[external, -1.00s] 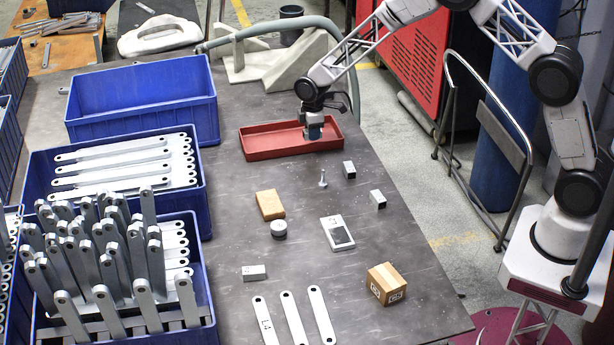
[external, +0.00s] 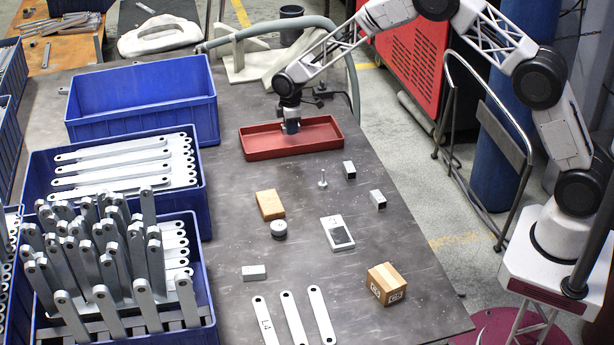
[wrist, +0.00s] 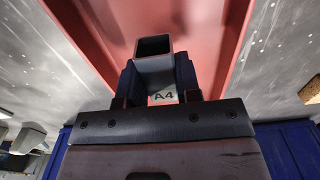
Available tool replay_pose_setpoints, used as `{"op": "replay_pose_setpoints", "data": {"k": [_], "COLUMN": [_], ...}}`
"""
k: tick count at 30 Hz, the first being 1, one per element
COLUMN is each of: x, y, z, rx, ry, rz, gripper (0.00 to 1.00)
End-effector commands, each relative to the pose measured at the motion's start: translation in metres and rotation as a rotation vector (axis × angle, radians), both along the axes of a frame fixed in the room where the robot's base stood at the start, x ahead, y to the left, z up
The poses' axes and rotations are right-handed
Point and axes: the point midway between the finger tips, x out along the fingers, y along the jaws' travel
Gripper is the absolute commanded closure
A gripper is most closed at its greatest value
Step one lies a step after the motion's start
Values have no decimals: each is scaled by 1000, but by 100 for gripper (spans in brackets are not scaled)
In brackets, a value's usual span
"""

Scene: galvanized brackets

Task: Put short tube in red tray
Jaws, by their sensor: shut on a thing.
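The red tray (external: 262,155) lies near the far middle of the bench. In the wrist view my gripper (wrist: 157,82) is shut on a short grey square tube (wrist: 154,63), with a finger on each side. The tube's hollow end faces away from the gripper, over the tray floor (wrist: 210,20). Whether it touches the floor I cannot tell. A label "A4" shows between the fingers. In the external view the tube is mostly hidden by the fingers.
Two small square metal pieces (external: 349,170) (external: 378,200) and an upright bolt (external: 323,180) stand in front of the tray. Blue crates (external: 143,130) fill the left.

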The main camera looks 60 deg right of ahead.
Motion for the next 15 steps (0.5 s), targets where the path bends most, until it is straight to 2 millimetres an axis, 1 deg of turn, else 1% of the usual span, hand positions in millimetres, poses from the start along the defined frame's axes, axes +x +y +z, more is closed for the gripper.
{"op": "replay_pose_setpoints", "data": {"k": [5,15], "x": [0,0], "y": [0,0], "z": [-2,-32], "rx": [0,0], "ry": [0,0], "rz": [0,0], "gripper": [93,93]}}
